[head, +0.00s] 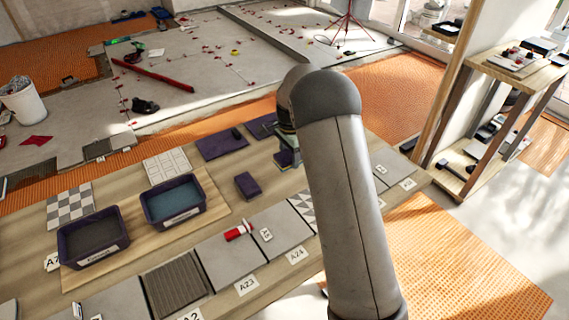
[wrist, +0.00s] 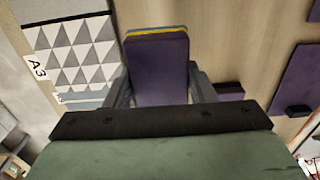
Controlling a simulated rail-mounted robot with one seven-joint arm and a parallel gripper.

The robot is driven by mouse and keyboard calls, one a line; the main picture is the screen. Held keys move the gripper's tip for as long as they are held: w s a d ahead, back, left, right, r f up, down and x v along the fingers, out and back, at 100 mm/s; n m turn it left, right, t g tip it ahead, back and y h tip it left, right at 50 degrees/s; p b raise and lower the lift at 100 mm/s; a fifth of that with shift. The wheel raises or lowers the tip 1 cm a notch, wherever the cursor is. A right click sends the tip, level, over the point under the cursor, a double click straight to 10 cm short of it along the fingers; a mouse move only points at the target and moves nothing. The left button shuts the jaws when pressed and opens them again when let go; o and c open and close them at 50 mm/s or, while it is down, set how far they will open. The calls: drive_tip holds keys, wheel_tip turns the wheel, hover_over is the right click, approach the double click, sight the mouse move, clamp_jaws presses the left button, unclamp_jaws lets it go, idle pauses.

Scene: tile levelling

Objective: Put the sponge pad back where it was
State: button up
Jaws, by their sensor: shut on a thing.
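A purple pad with a yellow and grey-blue layered edge, which looks like the sponge pad (wrist: 158,62), is between the two fingers of my gripper (wrist: 160,84) in the wrist view. The gripper is shut on it. In the head view my gripper (head: 288,150) is over the far side of the workbench, partly hidden behind my arm. I cannot make out the pad clearly there, nor tell whether it touches the bench.
The wooden bench (head: 218,216) holds a purple block (head: 247,186), purple mats (head: 222,144), two labelled bins (head: 173,201) and sample tiles. A red-and-white item (head: 239,231) lies on a front tile. In the wrist view a triangle-pattern tile (wrist: 80,52) lies left of the pad.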

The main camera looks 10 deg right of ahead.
drive_tip(key=w+f, duration=0.2)
drive_tip(key=f, duration=0.1)
drive_tip(key=w+f+p, duration=0.1)
drive_tip(key=w+f, duration=0.1)
drive_tip(key=f, duration=0.1)
drive_tip(key=shift+w, duration=0.4)
wheel_tip(320, 180, down, 3)
